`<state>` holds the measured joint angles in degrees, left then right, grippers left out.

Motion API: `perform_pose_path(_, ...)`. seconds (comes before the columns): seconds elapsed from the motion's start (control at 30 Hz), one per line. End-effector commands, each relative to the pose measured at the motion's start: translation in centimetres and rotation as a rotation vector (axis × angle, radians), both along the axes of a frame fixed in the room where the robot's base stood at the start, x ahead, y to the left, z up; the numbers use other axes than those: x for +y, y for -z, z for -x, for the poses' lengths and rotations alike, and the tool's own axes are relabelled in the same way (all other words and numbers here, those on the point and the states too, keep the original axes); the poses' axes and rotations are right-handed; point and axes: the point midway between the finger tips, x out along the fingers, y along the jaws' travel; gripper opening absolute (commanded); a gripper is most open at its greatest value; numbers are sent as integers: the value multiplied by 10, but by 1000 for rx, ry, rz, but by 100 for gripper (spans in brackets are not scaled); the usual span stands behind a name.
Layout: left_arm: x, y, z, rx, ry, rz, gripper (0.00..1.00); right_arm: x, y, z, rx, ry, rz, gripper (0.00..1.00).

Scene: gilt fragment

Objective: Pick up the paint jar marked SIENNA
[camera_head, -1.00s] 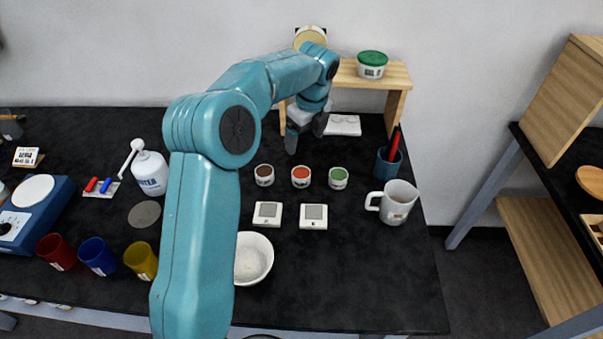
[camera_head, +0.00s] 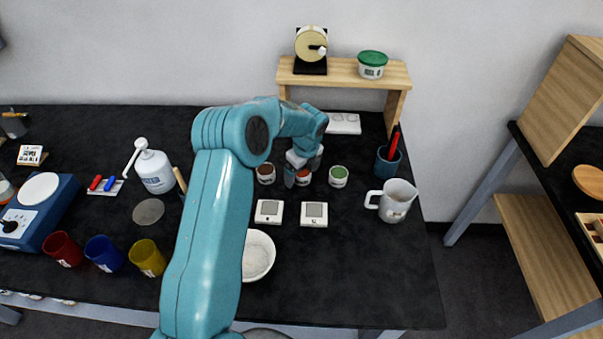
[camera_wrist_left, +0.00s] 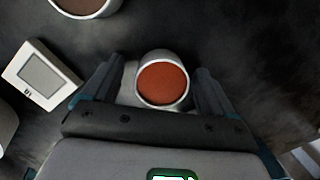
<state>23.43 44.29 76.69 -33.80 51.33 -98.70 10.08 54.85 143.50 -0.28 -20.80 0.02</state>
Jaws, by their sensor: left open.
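Three small white paint jars stand in a row on the black table: one with brown paint (camera_head: 265,174), one with orange-red paint (camera_head: 303,179) and one with green paint (camera_head: 339,177). Their labels are too small to read, so I cannot tell which is marked SIENNA. My left gripper (camera_head: 302,170) is open, pointing down at the orange-red jar and partly hiding it. In the left wrist view the orange-red jar (camera_wrist_left: 163,84) shows between the two spread fingers, with no clear contact. The brown jar (camera_wrist_left: 84,5) is at the top left there. My right gripper is not in view.
Two small meters (camera_head: 269,211) (camera_head: 314,214) and a white bowl (camera_head: 258,257) lie in front of the jars. A mug (camera_head: 393,201) and a pen cup (camera_head: 388,165) stand right. A wooden shelf (camera_head: 343,75) stands behind. The front right table area is clear.

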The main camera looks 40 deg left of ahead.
Motion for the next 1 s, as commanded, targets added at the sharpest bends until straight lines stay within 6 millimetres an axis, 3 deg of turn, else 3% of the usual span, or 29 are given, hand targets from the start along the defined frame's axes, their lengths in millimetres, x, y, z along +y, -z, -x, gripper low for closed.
perform_pose_path(0.17, 0, 1, 0, -1, 0, 0, 87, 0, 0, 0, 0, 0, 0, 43)
perform_pose_path(0.37, 0, 0, 0, -1, 0, 0, 25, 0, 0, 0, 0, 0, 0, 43)
perform_pose_path(0.4, 0, 0, 0, -1, 0, 0, 22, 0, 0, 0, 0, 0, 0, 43)
perform_pose_path(0.77, 0, -6, -1, -3, 0, -1, 22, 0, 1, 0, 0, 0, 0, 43)
perform_pose_path(1.0, 0, -42, -1, -6, 0, -2, 22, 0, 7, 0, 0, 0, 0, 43)
